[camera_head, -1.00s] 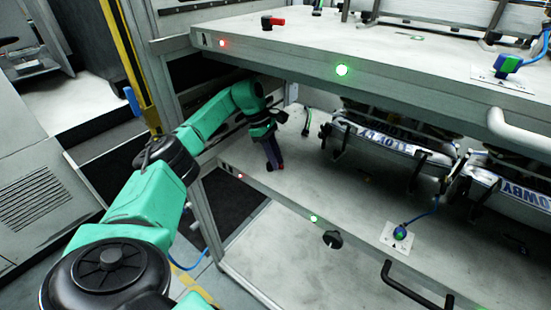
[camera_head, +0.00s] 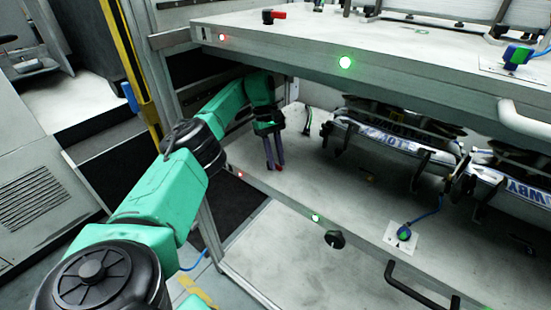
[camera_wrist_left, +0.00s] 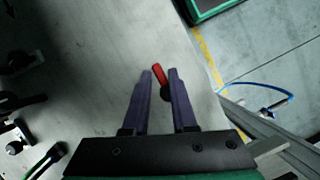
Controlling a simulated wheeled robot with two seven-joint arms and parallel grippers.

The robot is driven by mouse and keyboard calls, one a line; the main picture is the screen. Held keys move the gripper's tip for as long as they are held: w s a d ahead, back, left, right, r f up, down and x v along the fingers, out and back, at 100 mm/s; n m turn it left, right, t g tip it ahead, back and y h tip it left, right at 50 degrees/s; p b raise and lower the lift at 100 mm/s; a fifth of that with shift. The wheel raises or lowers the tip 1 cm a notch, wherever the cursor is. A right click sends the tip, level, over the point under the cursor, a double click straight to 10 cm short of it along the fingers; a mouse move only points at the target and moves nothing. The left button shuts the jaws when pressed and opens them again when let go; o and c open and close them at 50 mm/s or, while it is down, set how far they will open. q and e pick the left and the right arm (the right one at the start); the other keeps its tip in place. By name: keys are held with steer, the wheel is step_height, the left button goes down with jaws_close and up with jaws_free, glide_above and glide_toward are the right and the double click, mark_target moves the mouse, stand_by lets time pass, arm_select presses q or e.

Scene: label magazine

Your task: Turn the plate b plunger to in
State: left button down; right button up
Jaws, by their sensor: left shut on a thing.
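The plunger on the lower shelf plate shows in the left wrist view as a red lever (camera_wrist_left: 158,73) on a round black base (camera_wrist_left: 167,95). My left gripper (camera_head: 275,167) reaches down near the left front corner of the lower plate (camera_head: 300,180). In the wrist view its two dark purple fingers (camera_wrist_left: 160,74) stand on either side of the red lever, shut on it. The lever slants up and left in that view. In the head view the fingers mostly hide the lever. My right gripper is not in view.
The upper shelf (camera_head: 330,50) lies above my left forearm and carries a similar red-handled plunger (camera_head: 273,16). Label holders (camera_head: 395,142) stand to the right on the lower plate.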

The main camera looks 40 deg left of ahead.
arm_select(q)
steer(key=c, duration=0.8)
jaws_free()
steer(key=shift+w+f, duration=0.1)
steer(key=shift+f, duration=0.05)
steer(key=shift+o, duration=0.2)
